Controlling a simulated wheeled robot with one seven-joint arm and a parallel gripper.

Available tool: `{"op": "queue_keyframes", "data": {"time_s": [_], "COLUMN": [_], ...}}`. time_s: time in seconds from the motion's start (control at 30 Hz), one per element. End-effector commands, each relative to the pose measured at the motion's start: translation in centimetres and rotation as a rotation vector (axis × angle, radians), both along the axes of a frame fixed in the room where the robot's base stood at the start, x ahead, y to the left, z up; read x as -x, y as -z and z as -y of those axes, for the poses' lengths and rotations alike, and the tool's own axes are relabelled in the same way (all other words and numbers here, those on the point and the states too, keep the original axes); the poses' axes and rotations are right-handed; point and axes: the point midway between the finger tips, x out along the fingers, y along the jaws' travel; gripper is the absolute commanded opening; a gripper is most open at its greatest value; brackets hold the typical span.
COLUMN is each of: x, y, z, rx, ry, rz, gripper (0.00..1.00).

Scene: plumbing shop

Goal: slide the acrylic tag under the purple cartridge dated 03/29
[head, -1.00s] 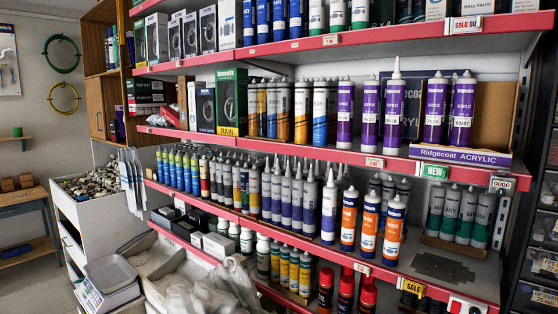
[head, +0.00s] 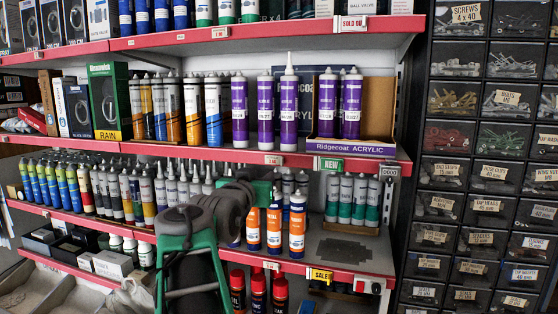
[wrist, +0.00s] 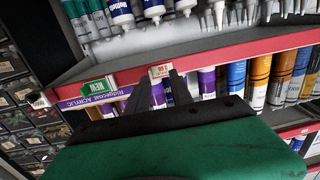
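Three purple cartridges stand in a row on the middle shelf: the left one (head: 240,112), the middle one (head: 265,112) and the taller-nozzled right one (head: 289,110). Two more purple cartridges (head: 339,105) stand in a display box to the right. Their small date labels are too small for me to read surely. A small white tag with red print (head: 273,160) sits on the red shelf rail below the three; it also shows in the wrist view (wrist: 161,71). My gripper (wrist: 162,77) is open, its fingertips either side of this tag; I cannot tell whether they touch it.
A green NEW tag (head: 330,164) sits further right on the same red rail (head: 215,152), below the Ridgecoat ACRYLIC box front (head: 350,148). Orange cartridges (head: 274,225) stand on the shelf below, close behind my arm. Drawer cabinets (head: 490,150) stand at the right.

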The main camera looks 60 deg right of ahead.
Motion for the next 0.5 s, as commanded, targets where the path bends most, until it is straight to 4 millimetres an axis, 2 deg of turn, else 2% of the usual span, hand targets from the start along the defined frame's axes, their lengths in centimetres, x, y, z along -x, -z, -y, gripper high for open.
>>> {"op": "queue_keyframes", "data": {"time_s": [0.03,0.1,0.17,0.5], "x": [1.3,2.1,2.1,1.1], "y": [-1.0,-1.7,-1.9,-1.9], "z": [0.8,1.5,2.2,8.1], "rx": [0.025,0.043,0.047,0.043], "ry": [0.036,0.058,0.062,0.059], "rz": [0.008,0.014,0.014,0.013], "gripper": [0.27,0.27,0.27,0.27]}}
